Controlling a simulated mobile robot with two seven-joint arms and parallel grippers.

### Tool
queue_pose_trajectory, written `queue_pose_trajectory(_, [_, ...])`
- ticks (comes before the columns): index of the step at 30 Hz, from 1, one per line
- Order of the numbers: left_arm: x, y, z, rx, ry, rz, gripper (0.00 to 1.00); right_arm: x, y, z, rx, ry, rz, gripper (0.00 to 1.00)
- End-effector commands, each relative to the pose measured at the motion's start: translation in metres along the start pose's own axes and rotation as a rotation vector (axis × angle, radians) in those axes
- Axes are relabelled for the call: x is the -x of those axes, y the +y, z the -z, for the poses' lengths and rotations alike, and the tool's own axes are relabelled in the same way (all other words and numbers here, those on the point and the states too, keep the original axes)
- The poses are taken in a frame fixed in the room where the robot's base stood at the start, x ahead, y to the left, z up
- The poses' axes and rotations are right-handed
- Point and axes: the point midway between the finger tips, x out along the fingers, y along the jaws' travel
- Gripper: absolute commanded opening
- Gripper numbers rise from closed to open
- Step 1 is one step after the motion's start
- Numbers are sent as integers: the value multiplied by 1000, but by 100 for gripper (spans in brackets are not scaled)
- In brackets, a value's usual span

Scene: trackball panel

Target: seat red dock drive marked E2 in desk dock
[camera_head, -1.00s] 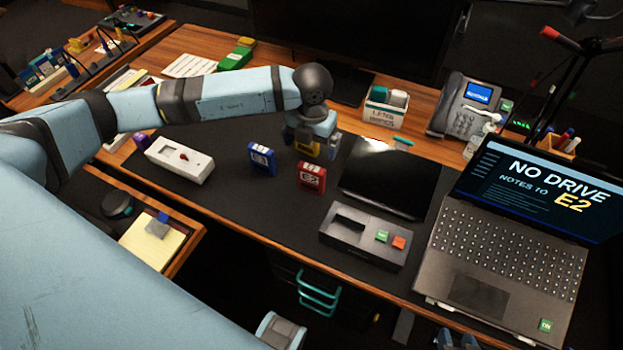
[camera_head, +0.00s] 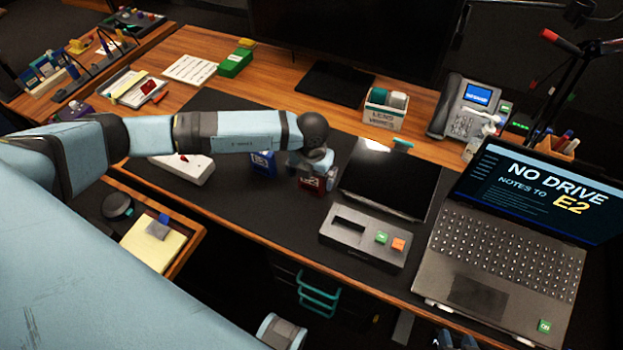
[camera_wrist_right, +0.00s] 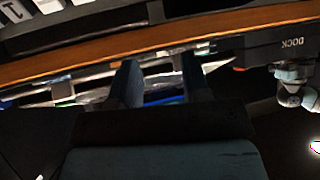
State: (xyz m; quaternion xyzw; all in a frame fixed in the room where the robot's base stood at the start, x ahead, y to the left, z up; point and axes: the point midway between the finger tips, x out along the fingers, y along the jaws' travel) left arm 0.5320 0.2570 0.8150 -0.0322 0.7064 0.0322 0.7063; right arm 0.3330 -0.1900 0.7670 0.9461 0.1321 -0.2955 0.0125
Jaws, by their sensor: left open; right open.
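The red dock drive (camera_head: 309,184) stands on the dark desk mat, partly covered by my left gripper. Its label is too small and covered to read. My left gripper (camera_head: 314,175) is open, pointing down with its fingers at the drive's upper part; I cannot tell whether they touch it. The desk dock (camera_head: 335,240) is a grey box to the right and nearer, with a dark slot and green and orange buttons. My right gripper is open and empty in the right wrist view (camera_wrist_right: 160,85), below the desk's front edge. A "DOCK" label (camera_wrist_right: 292,43) shows there.
A blue drive (camera_head: 263,162) stands just left of the red one. A white device (camera_head: 190,170) lies further left, partly under my arm. A dark tablet (camera_head: 385,180) lies right of the gripper. The laptop (camera_head: 480,250) shows "NO DRIVE" and "NOTES TO E2".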

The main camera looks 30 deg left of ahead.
Motion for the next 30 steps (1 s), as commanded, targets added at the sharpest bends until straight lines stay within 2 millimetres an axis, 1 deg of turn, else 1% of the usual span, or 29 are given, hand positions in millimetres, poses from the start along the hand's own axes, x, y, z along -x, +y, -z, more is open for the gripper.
queue_pose_trajectory(2, [0,0,0,0,0,0,100,0,0,0,0,-1,0,43])
queue_pose_trajectory(5, [0,0,0,0,0,0,79,0,-1,-1,0,-3,1,43])
queue_pose_trajectory(6, [0,0,0,0,0,0,70,0,-1,-1,0,-4,1,43])
queue_pose_trajectory(9, [1,0,0,0,0,0,50,0,-1,-1,0,-4,2,43])
queue_pose_trajectory(17, [2,0,0,0,0,0,50,0,-1,-1,1,-5,2,43])
queue_pose_trajectory(22, [10,0,0,0,-1,1,50,0,-1,-1,1,-5,2,43])
queue_pose_trajectory(26, [26,0,-1,0,-3,1,50,1,-1,-1,1,-4,2,43])
queue_pose_trajectory(29, [46,0,-1,0,-3,2,50,0,-1,-1,1,-4,2,43])
queue_pose_trajectory(30, [55,0,-1,0,-4,1,50,0,-1,-1,1,-3,2,43])
